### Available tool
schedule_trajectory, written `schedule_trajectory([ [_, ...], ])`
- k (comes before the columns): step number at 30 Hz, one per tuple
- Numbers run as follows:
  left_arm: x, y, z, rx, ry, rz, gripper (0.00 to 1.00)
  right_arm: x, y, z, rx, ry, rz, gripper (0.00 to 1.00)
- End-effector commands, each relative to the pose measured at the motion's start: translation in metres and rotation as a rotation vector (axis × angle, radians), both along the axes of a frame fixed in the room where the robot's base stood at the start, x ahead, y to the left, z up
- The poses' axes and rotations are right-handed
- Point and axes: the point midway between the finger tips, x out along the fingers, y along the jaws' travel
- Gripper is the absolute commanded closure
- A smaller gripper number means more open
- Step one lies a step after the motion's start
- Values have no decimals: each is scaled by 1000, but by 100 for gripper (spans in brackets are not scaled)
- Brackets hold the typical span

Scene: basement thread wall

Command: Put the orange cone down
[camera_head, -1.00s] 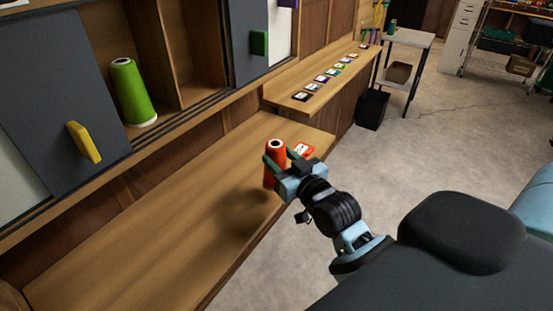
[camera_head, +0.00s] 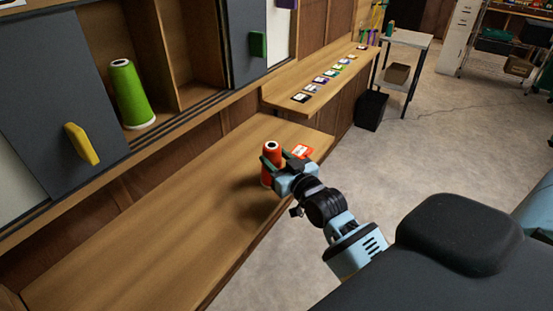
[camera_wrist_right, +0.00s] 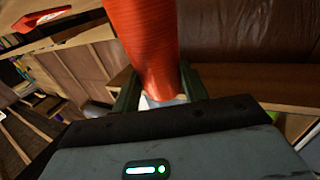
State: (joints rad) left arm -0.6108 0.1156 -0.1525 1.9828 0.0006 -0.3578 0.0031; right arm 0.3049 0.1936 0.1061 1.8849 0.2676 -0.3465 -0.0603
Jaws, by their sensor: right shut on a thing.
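The orange cone (camera_head: 271,154) is an upright spool of orange-red thread over the far end of the wooden bench. My right gripper (camera_head: 273,165) is shut on it, one green finger on each side. In the right wrist view the cone (camera_wrist_right: 146,45) fills the upper middle between the fingers (camera_wrist_right: 160,90). A shadow lies on the bench to the left of the cone. I cannot tell whether its base touches the wood. My left gripper is not in view.
The wooden bench (camera_head: 140,235) is clear left of the cone. An orange-red card (camera_head: 301,151) lies just beyond the gripper. A green cone (camera_head: 131,95) stands in the cabinet above. A narrow shelf (camera_head: 300,104) holds several coloured cards. A dark bin (camera_head: 371,110) stands farther back.

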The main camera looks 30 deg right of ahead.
Motion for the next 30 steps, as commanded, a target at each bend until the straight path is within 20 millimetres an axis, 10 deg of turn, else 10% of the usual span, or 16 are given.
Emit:
schedule_trajectory([
  [8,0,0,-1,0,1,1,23,0,0,-2,0,-2,0,83],
  [9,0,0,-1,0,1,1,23,0,0,-2,0,-1,0,54],
  [14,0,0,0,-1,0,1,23,0,0,-2,0,-1,0,34],
  [30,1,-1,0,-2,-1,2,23,-24,0,0,-1,1,-1,34],
])
